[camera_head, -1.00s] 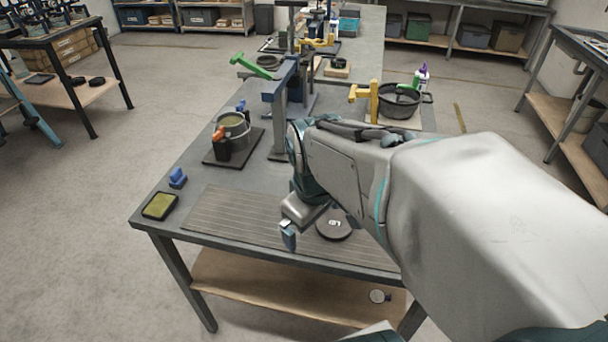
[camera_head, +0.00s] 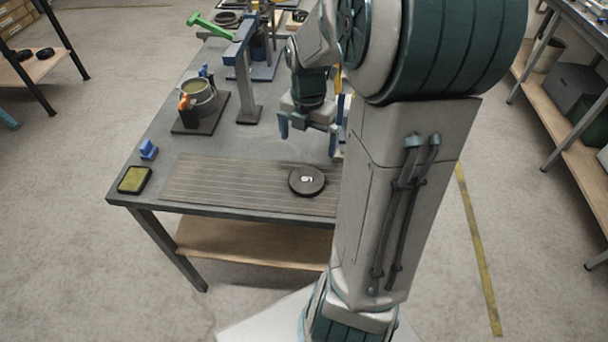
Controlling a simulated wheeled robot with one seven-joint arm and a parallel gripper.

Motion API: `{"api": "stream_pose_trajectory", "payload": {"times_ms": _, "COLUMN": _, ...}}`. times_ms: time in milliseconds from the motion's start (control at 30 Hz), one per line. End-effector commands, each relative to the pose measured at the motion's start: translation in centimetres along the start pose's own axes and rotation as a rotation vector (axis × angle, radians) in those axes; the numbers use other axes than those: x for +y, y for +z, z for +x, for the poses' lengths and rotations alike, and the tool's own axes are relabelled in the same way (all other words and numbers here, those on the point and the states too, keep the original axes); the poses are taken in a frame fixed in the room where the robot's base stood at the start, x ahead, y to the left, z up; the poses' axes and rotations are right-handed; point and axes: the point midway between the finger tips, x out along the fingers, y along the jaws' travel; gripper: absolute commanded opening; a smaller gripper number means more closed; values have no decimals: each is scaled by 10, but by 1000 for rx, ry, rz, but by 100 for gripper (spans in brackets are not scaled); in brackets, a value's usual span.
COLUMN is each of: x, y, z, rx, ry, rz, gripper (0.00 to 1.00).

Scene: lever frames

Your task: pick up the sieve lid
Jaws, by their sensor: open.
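The sieve lid (camera_head: 298,188), a dark round disc with a small pale mark or knob at its middle, lies flat on the ribbed grey mat (camera_head: 215,186) near the front edge of the workbench. My gripper (camera_head: 308,134) hangs over the bench behind the lid, fingers pointing down and spread apart, with nothing between them. It is apart from the lid, which shows whole.
A pot (camera_head: 203,98) stands on a dark board at the left. A blue block (camera_head: 149,149) and a yellow-green pad (camera_head: 134,180) sit at the left front. A blue and grey lever stand (camera_head: 242,75) rises behind. My arm hides the bench's right side.

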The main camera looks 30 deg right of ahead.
Motion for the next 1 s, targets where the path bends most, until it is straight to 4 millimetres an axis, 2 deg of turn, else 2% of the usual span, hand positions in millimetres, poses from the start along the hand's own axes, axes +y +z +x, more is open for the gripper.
{"api": "stream_pose_trajectory", "payload": {"times_ms": 133, "x": 0, "y": 1, "z": 19, "rx": 6, "ry": -1, "rz": -23, "gripper": 100}}
{"api": "stream_pose_trajectory", "payload": {"times_ms": 400, "x": 0, "y": 0, "z": 71, "rx": 6, "ry": 0, "rz": -21, "gripper": 100}}
{"api": "stream_pose_trajectory", "payload": {"times_ms": 667, "x": 0, "y": 0, "z": 91, "rx": 4, "ry": 0, "rz": -21, "gripper": 100}}
{"api": "stream_pose_trajectory", "payload": {"times_ms": 900, "x": 2, "y": -4, "z": 127, "rx": 6, "ry": -1, "rz": -22, "gripper": 100}}
{"api": "stream_pose_trajectory", "payload": {"times_ms": 1000, "x": 2, "y": -3, "z": 136, "rx": 4, "ry": 0, "rz": -20, "gripper": 100}}
